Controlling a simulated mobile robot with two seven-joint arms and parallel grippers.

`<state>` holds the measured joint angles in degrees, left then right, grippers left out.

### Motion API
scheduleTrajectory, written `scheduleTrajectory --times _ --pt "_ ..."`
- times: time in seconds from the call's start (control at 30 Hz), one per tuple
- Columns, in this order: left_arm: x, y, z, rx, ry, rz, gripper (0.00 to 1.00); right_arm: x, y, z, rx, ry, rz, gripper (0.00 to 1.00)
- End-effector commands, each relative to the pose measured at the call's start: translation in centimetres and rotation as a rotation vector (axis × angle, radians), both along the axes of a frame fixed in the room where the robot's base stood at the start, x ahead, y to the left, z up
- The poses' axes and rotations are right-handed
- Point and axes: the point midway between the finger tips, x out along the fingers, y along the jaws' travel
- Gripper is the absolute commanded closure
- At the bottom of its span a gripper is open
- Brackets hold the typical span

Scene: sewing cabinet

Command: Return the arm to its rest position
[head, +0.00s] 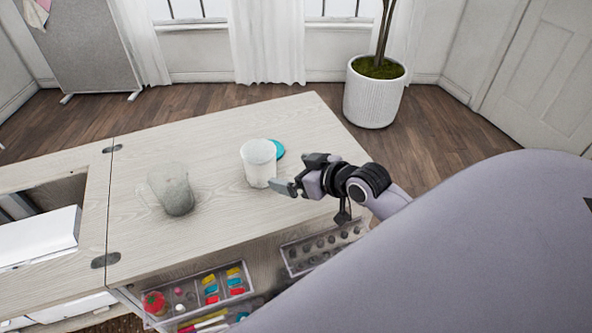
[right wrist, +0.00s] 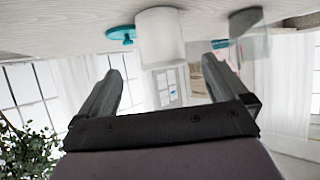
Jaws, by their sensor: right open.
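My right gripper (head: 285,187) is over the light wooden tabletop (head: 215,135), its fingers pointing left at a white, frosted cup (head: 258,165). In the right wrist view, which is upside down, the open fingers (right wrist: 160,75) have an empty gap between them. The cup (right wrist: 160,36) stands upright beyond the fingertips there; I cannot tell whether a finger touches it. My left gripper is not in view.
A teal disc (head: 278,150) lies behind the cup. A clear, greyish container (head: 172,190) stands to the left. An open drawer below the table's front edge holds trays of colourful sewing items (head: 212,289) and dark round pieces (head: 322,247). A potted plant (head: 374,95) stands behind.

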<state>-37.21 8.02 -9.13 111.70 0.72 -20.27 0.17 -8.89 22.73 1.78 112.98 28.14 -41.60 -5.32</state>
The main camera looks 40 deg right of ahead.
Motion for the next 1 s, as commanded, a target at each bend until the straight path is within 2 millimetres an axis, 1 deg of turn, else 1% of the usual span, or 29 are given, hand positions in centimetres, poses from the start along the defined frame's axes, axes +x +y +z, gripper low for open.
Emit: scheduleTrajectory --times 0.53,0.63,0.67,0.77,0.8,0.87,0.9,1.0 --pt "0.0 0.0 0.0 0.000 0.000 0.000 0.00 -0.1 0.0 0.0 0.000 0.001 0.000 0.00" --pt "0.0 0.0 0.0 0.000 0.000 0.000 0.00 -0.8 0.6 -0.6 -0.005 0.028 0.007 0.00" --pt "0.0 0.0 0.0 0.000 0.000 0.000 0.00 -1.4 1.0 -0.9 -0.010 0.047 0.012 0.00" --pt "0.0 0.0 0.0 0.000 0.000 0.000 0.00 -4.4 2.9 -2.7 -0.034 0.150 0.033 0.00" --pt "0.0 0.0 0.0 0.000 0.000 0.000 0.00 -6.0 3.8 -3.4 -0.048 0.206 0.040 0.00" --pt "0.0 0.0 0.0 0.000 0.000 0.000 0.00 -8.8 5.0 -4.4 -0.068 0.292 0.046 0.00" --pt "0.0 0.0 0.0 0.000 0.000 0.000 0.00 -10.5 5.5 -4.8 -0.083 0.346 0.046 0.00" --pt "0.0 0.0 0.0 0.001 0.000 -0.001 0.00 -14.1 6.5 -5.4 -0.111 0.457 0.038 0.00"
